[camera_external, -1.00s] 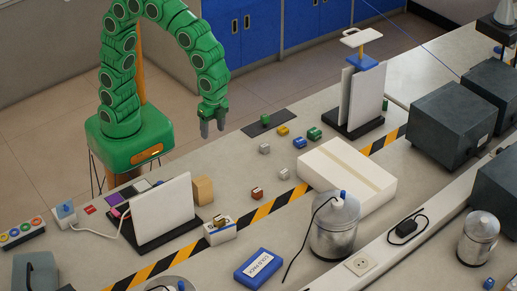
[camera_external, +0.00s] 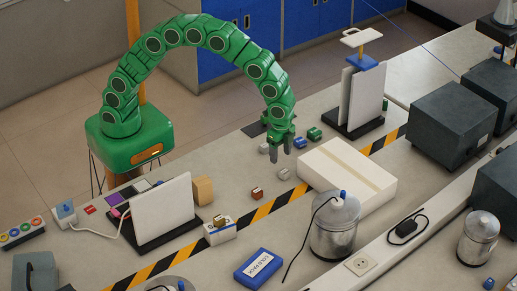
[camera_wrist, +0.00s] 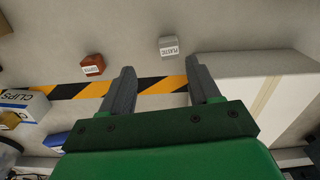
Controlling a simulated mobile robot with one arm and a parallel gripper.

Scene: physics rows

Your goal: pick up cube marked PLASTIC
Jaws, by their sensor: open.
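The grey cube marked PLASTIC (camera_wrist: 168,46) lies on the bench in the wrist view, its label facing the camera. It sits just beyond the fingertips, roughly between them across the picture. In the external view the small pale grey cube (camera_external: 284,174) appears to be the same one, just short of the white box. My gripper (camera_external: 281,157) is above the bench, a little behind and above that cube, fingers pointing down. In the wrist view my gripper (camera_wrist: 160,68) is open, with nothing between its fingers.
A red-brown cube (camera_external: 257,192) lies left of it. Another grey cube (camera_external: 264,148), a blue cube (camera_external: 300,142) and a green cube (camera_external: 314,134) are near my gripper. A large white box (camera_external: 345,172) stands close on the right. Striped tape (camera_external: 265,209) runs in front.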

